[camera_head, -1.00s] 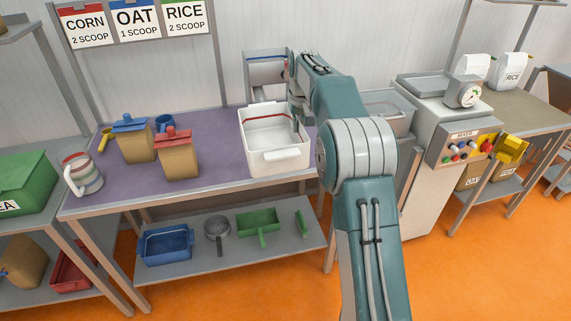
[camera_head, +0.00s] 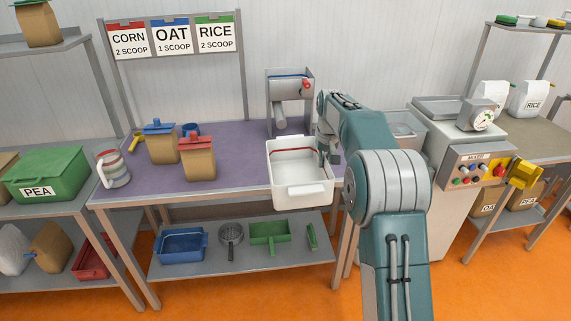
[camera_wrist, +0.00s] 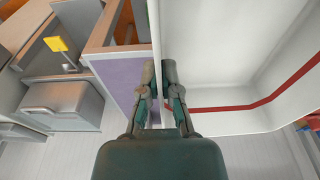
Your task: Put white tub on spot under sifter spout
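The white tub (camera_head: 288,160) is an open rectangular box with a front handle and a red line inside. It is at the right front of the purple-topped table (camera_head: 235,140), its front reaching past the table edge. My gripper (camera_head: 327,152) is at its right wall. In the wrist view my gripper (camera_wrist: 160,82) has a finger on each side of the tub's wall (camera_wrist: 155,30), shut on it. The grey sifter (camera_head: 289,88) stands at the back of the table, its spout (camera_head: 280,117) behind the tub. A spot under the spout cannot be made out.
The mixer (camera_head: 468,150) stands right of my arm. A lower shelf (camera_head: 215,258) holds a blue bin and scoops.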

